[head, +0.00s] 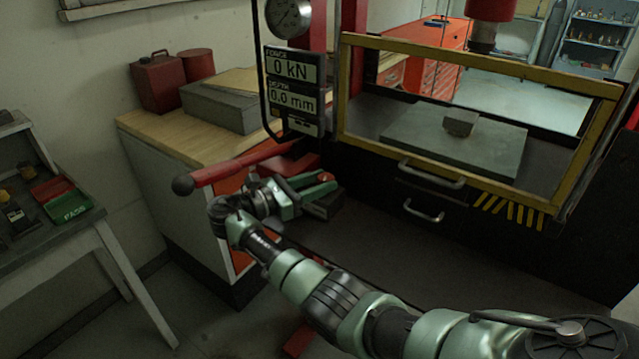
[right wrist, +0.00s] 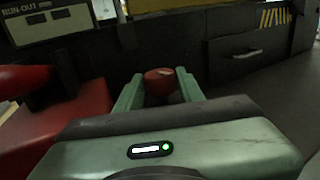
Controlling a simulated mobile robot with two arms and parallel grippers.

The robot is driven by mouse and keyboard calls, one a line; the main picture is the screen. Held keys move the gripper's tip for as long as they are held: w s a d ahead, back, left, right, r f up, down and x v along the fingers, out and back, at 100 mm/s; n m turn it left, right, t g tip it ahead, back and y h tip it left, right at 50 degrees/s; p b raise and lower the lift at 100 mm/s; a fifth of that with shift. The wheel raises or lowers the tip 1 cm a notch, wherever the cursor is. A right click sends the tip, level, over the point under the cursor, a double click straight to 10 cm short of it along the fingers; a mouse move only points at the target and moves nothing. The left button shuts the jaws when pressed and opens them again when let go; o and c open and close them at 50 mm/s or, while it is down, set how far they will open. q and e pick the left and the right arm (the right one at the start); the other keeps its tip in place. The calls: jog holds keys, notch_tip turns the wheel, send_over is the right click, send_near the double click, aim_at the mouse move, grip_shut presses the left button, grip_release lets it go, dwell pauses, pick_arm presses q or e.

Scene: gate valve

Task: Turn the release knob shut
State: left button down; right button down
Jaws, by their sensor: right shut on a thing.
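The release knob (right wrist: 160,80) is a small round red knob, seen between the two green fingers in the right wrist view. It also shows as a small red spot at the fingertips in the head view (head: 325,177). My right gripper (head: 318,182) is shut on it, one finger on each side. The gripper's body hides the lower part of the knob and its stem in the wrist view. My left gripper is in neither view.
A red pump lever (head: 235,165) with a black ball end passes just behind my right wrist. The red pump body (right wrist: 60,125) is left of the gripper. The yellow-framed press guard (head: 480,62) and drawer handles (head: 430,174) stand to the right. A readout panel (head: 291,85) hangs above.

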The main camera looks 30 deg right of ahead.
jog(key=shift+r, duration=0.1)
jog(key=c, duration=1)
grip_release()
jog(key=shift+o, duration=0.5)
jog(key=shift+s+r, duration=0.1)
jog(key=shift+s, duration=0.05)
